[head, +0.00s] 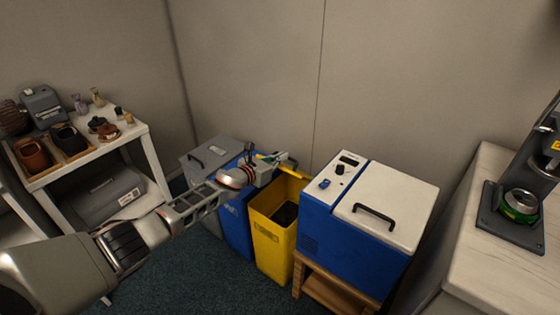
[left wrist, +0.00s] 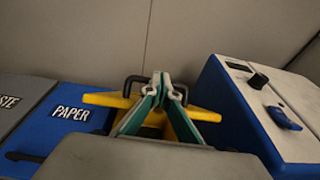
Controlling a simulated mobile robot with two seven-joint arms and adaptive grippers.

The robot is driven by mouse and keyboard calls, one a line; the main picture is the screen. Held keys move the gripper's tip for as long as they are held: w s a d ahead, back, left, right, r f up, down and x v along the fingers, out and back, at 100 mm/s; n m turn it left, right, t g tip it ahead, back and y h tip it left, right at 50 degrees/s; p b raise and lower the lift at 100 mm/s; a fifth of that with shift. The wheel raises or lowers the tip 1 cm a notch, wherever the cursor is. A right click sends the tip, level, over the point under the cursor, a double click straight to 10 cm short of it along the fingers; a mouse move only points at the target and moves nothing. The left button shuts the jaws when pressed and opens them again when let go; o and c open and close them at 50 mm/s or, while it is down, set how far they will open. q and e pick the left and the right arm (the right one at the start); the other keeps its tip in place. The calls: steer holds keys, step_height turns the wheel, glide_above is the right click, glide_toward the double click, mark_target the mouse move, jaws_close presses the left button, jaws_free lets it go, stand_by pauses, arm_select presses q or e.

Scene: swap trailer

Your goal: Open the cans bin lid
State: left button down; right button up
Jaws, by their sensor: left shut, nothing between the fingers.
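The yellow bin (head: 270,238) stands between a blue bin and a blue-and-white chest. Its front label is too small to read. Its dark inside shows from above, and its yellow lid (head: 291,166) is raised at the back; the lid also shows in the left wrist view (left wrist: 205,115) with a black handle (left wrist: 132,86). My left gripper (head: 272,157) is shut and empty at the raised lid, and its fingertips (left wrist: 161,78) overlap the lid in the left wrist view. I cannot tell whether they touch it. My right gripper is not in view.
The blue PAPER bin (left wrist: 68,115) and a grey bin (head: 208,152) stand left of the yellow bin. The blue-and-white chest (head: 385,205) stands close on its right. A white shelf (head: 148,150) with shoes is at left. A counter (head: 500,258) is at right. The wall is close behind.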

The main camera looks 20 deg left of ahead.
arm_select(q)
steer(key=shift+w+r, duration=0.45)
steer(key=shift+r, duration=0.15)
steer(key=shift+w+d+r+g+y+p, duration=0.15)
steer(key=shift+w+r+g+y+p, duration=0.05)
steer(key=shift+w+g+y+p, duration=0.15)
steer(key=shift+d, duration=0.1)
steer(key=shift+f, duration=0.15)
stand_by(0.6)
